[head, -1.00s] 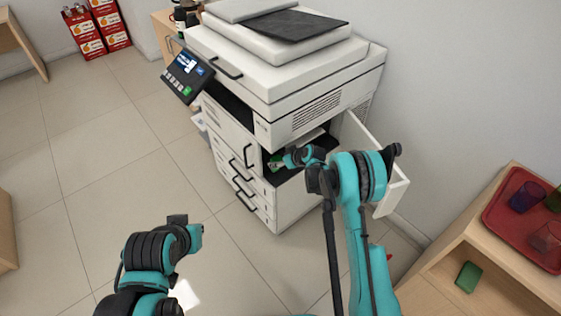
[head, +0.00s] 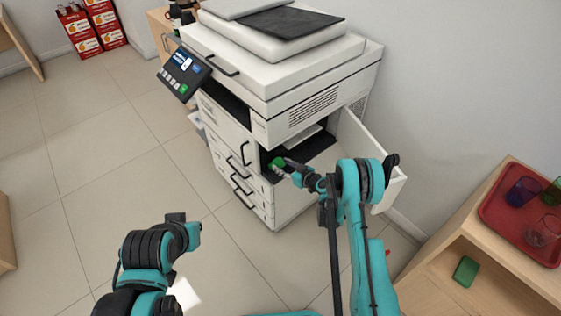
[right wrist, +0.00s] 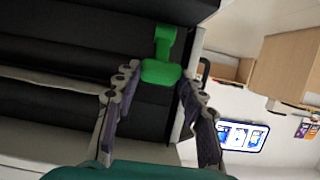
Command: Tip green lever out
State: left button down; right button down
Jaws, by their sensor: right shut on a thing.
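The green lever (head: 277,162) is inside the open side of the white copier (head: 290,85). In the right wrist view, the lever (right wrist: 160,60) has a narrow stem and a wider tab, against dark rollers. My right gripper (head: 281,167) reaches into the copier's opening. In the right wrist view, its two fingers (right wrist: 158,78) are on either side of the lever's wide tab, shut on it. The lever's root is partly dark in the head view. My left arm is at the lower left in the head view; its fingers do not show.
The copier's side door (head: 368,155) stands open to the right of my right forearm. A wooden shelf unit (head: 425,285) with a red tray (head: 500,225) of cups and a green block (head: 466,271) is at the right. The floor (head: 110,180) at left is clear.

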jog(key=shift+s+d+f+t, duration=0.1)
jog(key=shift+s+f+t, duration=0.05)
jog(key=shift+f+t, duration=0.15)
jog(key=c, duration=0.9)
grip_release()
notch_tip(320, 180, up, 10)
jog(key=shift+c, duration=0.3)
